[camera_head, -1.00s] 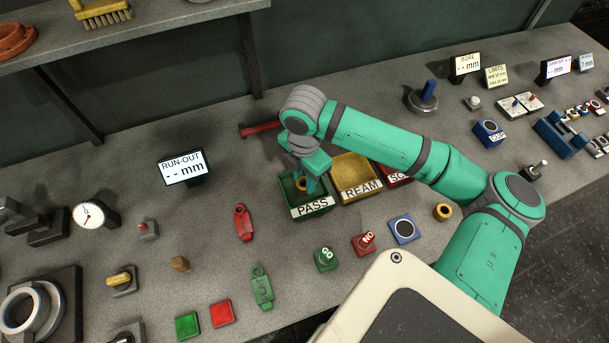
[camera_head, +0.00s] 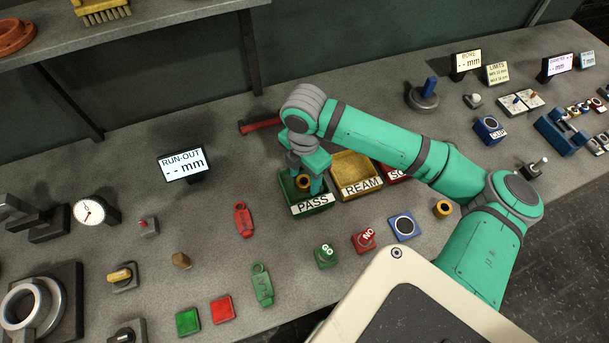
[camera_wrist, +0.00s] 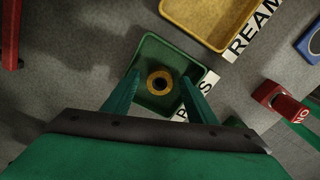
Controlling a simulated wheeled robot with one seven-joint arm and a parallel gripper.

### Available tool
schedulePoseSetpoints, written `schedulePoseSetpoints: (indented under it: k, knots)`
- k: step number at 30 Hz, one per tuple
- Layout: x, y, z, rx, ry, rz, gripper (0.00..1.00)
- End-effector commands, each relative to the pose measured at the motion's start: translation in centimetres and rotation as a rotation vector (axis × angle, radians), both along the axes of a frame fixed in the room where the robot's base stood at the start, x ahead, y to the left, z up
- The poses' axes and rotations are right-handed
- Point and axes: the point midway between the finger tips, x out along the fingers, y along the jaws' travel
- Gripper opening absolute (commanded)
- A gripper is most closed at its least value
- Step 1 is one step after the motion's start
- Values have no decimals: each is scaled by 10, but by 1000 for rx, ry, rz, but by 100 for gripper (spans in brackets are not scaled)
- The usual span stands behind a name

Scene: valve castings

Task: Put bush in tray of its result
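The bush (camera_head: 303,182), a brass-yellow ring with a dark bore, is inside the green PASS tray (camera_head: 322,206). In the wrist view the bush (camera_wrist: 159,82) sits bore-up within the walls of the green tray (camera_wrist: 146,48). My gripper (camera_wrist: 159,96) is open above the tray, with one green finger on each side of the bush and a gap to both. In the head view my gripper (camera_head: 307,184) partly hides the tray's inside. The yellow REAM tray (camera_head: 352,166) stands right beside it, and the red scrap tray (camera_head: 394,176) is partly hidden by my arm.
A second yellow ring (camera_head: 443,209) lies on the bench by a blue block (camera_head: 404,227). GO (camera_head: 326,256) and NO (camera_head: 364,241) gauges stand in front of the trays. A red-handled tool (camera_head: 260,125) lies behind. The RUN-OUT display (camera_head: 184,165) shows dashes.

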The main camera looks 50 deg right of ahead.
Motion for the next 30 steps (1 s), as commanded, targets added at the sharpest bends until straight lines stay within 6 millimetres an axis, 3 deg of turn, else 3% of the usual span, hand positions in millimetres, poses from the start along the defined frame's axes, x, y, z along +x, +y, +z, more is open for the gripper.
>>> schedulePoseSetpoints:
  k: [8,21,30]
  knots:
    - [0,0,5,-1,0,1,52]
    - [1,0,79,-2,-2,1,52]
    - [0,0,106,0,0,0,52]
